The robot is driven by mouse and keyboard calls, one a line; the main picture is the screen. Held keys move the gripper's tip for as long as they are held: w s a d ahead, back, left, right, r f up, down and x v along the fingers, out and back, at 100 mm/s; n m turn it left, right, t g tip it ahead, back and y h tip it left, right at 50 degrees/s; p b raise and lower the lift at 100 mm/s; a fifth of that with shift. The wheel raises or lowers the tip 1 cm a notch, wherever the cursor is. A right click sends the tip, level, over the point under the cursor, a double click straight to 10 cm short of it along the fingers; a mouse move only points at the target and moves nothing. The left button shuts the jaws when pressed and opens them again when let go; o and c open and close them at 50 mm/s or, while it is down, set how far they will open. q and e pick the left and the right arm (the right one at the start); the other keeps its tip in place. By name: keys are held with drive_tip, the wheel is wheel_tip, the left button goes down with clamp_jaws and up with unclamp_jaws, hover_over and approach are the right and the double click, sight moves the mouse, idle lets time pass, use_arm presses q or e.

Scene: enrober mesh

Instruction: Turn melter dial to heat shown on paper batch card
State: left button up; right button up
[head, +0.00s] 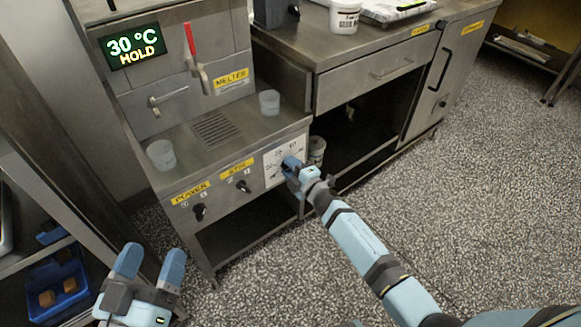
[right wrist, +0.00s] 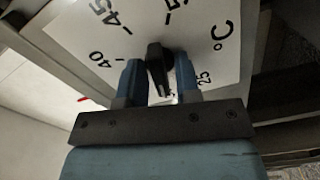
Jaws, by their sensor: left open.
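The melter dial (right wrist: 157,62) is a black knob on a white scale plate (right wrist: 95,30) in the right wrist view. The marks 40, 45, 25 and °C are readable; others are cut off or hidden. In the head view my right gripper (head: 290,164) covers part of the scale plate (head: 272,170). The melter display (head: 133,46) reads 30 °C HOLD. My left gripper (head: 152,262) is open and empty at the lower left. I see no paper batch card.
The POWER knob (head: 199,211) and STIR knob (head: 243,186) sit left of the dial on the melter front. Two clear cups (head: 161,154) (head: 269,102) stand on the melter ledge. A blue bin (head: 58,287) sits on the left shelf. Speckled floor is clear at right.

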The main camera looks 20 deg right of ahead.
drive_tip(key=shift+c, duration=1.2)
use_arm(q)
drive_tip(key=shift+w+f, duration=0.15)
use_arm(e)
drive_tip(key=shift+m, duration=0.3)
drive_tip(key=shift+r+m+p, duration=0.1)
drive_tip(key=shift+m+p, duration=0.4)
drive_tip(key=shift+p, duration=0.2)
drive_tip(key=m+p, duration=0.4)
drive_tip(key=m, duration=0.2)
drive_tip(key=shift+m+p, duration=0.45)
drive_tip(key=shift+m, duration=0.25)
use_arm(q)
drive_tip(key=s+a+f+g+y, duration=0.2)
drive_tip(key=a+f+g+y, duration=0.2)
drive_tip(key=f, duration=0.6)
drive_tip(key=shift+s+a+f+g, duration=0.25)
drive_tip(key=shift+a+g, duration=0.1)
drive_tip(key=shift+g, duration=0.35)
use_arm(e)
drive_tip(key=shift+m, duration=0.4)
drive_tip(key=shift+d, duration=0.1)
drive_tip(key=o, duration=0.6)
